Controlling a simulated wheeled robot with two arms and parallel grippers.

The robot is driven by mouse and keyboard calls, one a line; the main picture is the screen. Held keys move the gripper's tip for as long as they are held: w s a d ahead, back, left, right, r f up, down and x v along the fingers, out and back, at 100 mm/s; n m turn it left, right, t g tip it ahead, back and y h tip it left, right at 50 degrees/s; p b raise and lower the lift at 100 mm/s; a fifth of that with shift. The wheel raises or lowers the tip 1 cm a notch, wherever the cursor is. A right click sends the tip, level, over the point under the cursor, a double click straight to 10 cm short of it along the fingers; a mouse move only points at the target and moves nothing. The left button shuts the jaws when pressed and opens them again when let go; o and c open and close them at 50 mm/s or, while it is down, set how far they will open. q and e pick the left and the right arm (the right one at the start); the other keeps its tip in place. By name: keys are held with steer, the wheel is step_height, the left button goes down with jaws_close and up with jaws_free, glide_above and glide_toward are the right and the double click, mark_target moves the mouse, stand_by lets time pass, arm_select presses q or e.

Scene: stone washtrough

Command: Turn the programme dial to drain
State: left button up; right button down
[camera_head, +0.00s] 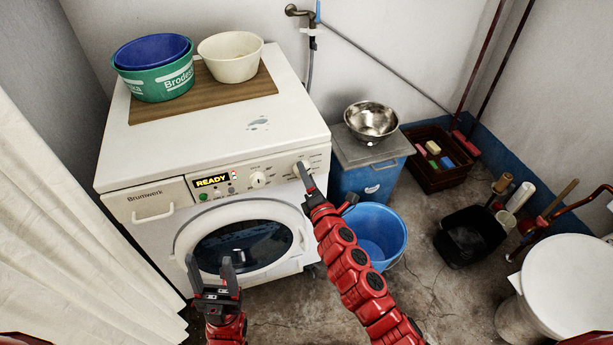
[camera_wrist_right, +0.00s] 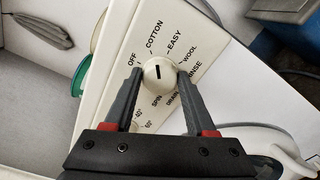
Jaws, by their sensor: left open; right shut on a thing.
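The white washing machine (camera_head: 215,140) has a lit READY display (camera_head: 212,182) on its front panel. The round cream programme dial (camera_wrist_right: 158,72) sits between the two fingers of my right gripper (camera_wrist_right: 157,80), which is shut on it. A short dark mark shows on the dial's face; which label it points at I cannot tell. Labels around it include OFF, COTTON, EASY, WOOL, RINSE and SPIN; the DRAIN label (camera_wrist_right: 174,99) is at the lower right, partly hidden. In the head view my right gripper (camera_head: 305,177) is at the panel's right end. My left gripper (camera_head: 210,268) is open and empty before the door.
A smaller knob (camera_head: 258,179) is left of the dial. The round door (camera_head: 245,245) is closed. A blue bucket (camera_head: 385,232) stands on the floor beside my right arm. A blue bin (camera_head: 370,180) with a metal bowl (camera_head: 371,119) on its lid is right of the machine.

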steer(key=shift+s+a+f+m+b, duration=0.15)
steer(key=shift+m+b, duration=0.5)
steer(key=shift+m, duration=6.6)
steer(key=shift+w+a+f+m+b, duration=0.15)
steer(key=shift+m+b, duration=0.45)
steer(key=shift+m, duration=6.65)
steer(key=shift+s, duration=0.1)
steer(key=shift+c, duration=1.1)
jaws_free()
